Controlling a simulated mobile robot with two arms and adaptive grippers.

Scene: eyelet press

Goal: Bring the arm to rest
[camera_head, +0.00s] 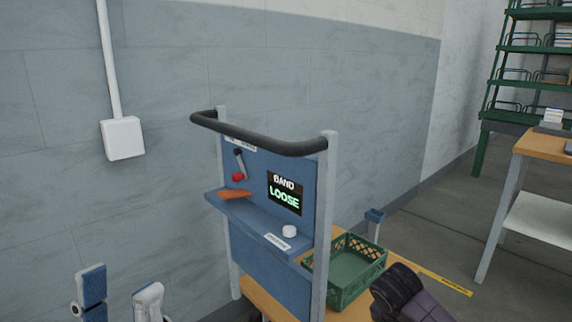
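My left gripper (120,278) shows at the bottom left edge, low in front of the wall. Its two fingers, one with a blue face and one pale, stand apart with nothing visible between them. The rest of that arm is out of the picture. It is clear of the blue press panel (262,225) to its right. My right gripper cannot be made out.
The panel has a black bar (262,137), a red-knobbed lever (238,172), an orange piece (236,195), a white knob (289,231) and a screen (285,193) reading "BAND LOOSE". A green crate (347,290) stands behind. A dark object (405,295) is unclear.

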